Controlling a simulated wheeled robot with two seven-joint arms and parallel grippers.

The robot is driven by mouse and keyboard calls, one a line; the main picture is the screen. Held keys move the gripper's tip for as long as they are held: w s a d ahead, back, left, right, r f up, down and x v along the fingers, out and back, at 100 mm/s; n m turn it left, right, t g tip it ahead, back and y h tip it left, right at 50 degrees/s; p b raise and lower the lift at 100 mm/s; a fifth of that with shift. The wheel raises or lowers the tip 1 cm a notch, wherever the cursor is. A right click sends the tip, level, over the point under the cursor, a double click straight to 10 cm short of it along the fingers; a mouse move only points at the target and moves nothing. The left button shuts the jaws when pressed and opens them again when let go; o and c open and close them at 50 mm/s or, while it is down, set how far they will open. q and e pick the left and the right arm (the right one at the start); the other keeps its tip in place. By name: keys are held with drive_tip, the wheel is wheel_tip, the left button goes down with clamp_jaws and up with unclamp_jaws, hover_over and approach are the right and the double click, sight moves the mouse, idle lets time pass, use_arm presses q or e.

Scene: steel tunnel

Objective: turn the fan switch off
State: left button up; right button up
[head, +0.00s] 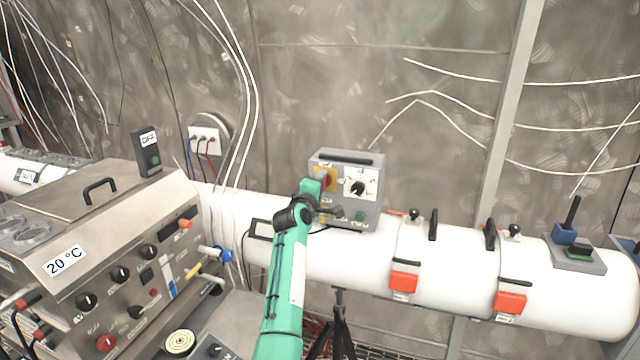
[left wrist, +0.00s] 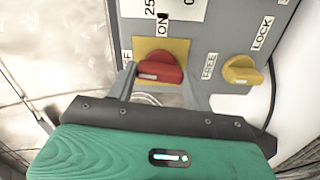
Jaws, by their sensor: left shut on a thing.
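The fan switch is a red rotary knob (left wrist: 160,64) on a yellow plate on a grey control box (head: 345,162). In the left wrist view an "ON" label stands above the knob, and a label of which only "F" shows is at its left. The knob lies roughly sideways, with a pale mark at its left end. My left gripper (left wrist: 160,82) has one finger on each side of the knob and is shut on it. In the head view my left arm partly covers the red and yellow switch (head: 327,178). My right gripper is not in view.
A yellow knob (left wrist: 242,70) between "FREE" and "LOCK" labels sits beside the switch. A black-pointer dial (head: 358,187) is on the same box. The box stands by a white pipe (head: 450,262) with red latches. A steel console (head: 130,260) with several knobs is at left.

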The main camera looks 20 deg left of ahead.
use_arm(q)
drive_tip(key=shift+n, duration=0.6)
drive_tip(key=shift+f+p, duration=0.1)
drive_tip(key=shift+p, duration=0.2)
drive_tip(key=o, duration=1)
drive_tip(key=shift+a, duration=0.1)
drive_tip(key=shift+s, duration=0.1)
